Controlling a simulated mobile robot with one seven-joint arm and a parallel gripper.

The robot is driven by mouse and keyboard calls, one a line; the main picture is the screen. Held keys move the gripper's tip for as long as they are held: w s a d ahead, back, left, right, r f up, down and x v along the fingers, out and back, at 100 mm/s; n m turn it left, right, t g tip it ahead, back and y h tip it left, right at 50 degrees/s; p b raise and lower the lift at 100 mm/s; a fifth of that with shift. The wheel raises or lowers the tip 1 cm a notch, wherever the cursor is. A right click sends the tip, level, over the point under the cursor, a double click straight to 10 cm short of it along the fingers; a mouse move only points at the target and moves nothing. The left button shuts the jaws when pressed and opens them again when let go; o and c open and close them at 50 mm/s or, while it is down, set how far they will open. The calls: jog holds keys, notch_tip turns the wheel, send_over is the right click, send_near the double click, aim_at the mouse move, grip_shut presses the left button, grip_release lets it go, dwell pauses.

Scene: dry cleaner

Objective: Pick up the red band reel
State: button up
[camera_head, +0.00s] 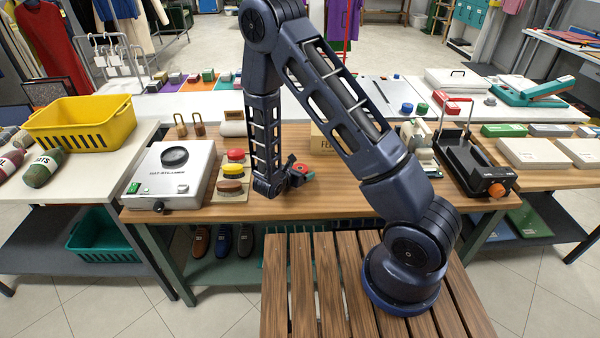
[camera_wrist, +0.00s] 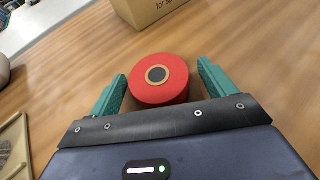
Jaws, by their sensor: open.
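The red band reel (camera_wrist: 172,88) is a red disc with a tan core and a dark centre hole. My gripper (camera_wrist: 162,73) is open, with one finger on each side of the reel. A gap shows at the right finger; the left finger is close, and I cannot tell whether it touches. In the head view the reel (camera_head: 301,168) is a small red patch at my gripper, low over the wooden table.
A cardboard box (camera_wrist: 146,8) stands just beyond the reel. Left of my gripper are several coloured brushes (camera_head: 233,171) and a white device (camera_head: 170,175). A black machine (camera_head: 470,162) stands to the right. Bare wood (camera_head: 335,185) lies right of my gripper.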

jog(key=shift+c, duration=0.2)
jog(key=c, duration=1)
jog(key=shift+c, duration=0.2)
jog(key=shift+r, duration=0.1)
